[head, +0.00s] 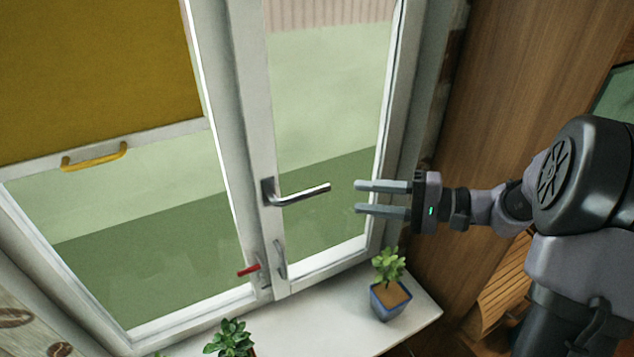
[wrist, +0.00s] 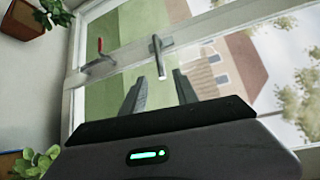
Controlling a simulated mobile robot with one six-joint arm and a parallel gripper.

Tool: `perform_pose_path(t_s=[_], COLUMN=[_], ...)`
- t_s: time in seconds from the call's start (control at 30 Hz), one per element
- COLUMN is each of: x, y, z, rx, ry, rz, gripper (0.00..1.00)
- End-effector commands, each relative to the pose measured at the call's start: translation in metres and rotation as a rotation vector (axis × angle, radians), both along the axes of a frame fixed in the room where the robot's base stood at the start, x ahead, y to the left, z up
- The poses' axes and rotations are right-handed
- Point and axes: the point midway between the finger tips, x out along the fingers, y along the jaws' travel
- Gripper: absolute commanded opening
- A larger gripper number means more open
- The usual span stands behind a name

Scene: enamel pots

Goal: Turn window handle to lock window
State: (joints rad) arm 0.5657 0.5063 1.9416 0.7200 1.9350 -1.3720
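The window handle (head: 300,194) is a silver lever on the white middle frame of the window (head: 257,120). Its lever points to the right, roughly horizontal, in the head view. In the wrist view the handle (wrist: 160,58) is ahead, its lever pointing toward my gripper. My gripper (head: 358,198) is to the right of the lever's free end, at about its height. Its two fingers are apart with nothing between them, and a gap shows between them and the handle. In the wrist view the fingers (wrist: 160,92) are spread to either side of the lever's line.
A small red-handled latch (head: 250,270) sits low on the frame. A plant in a blue pot (head: 389,290) stands on the white sill (head: 340,330) below my gripper. Another plant (head: 230,340) is further left. A yellow blind (head: 100,75) covers the upper left pane.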

Motion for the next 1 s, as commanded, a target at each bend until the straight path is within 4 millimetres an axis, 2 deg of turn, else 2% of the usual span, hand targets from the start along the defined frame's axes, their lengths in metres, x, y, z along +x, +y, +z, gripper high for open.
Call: perform_pose_path(t_s=[0.03,0.2,0.4,0.6,0.83,0.87,1.0], x=[0.004,0.020,0.035,0.041,0.042,0.042,0.042], y=[0.014,0.055,0.091,0.106,0.106,0.106,0.106], z=[0.000,-0.006,-0.011,-0.014,-0.015,-0.015,-0.015], rx=[0.000,-0.002,-0.001,-0.002,-0.003,-0.003,-0.002], ry=[0.000,0.001,0.001,0.001,0.001,0.001,0.001], rz=[0.005,0.005,0.004,0.002,0.001,0.001,0.002], gripper=[0.36,0.36,0.36,0.36,0.36,0.32,0.05])
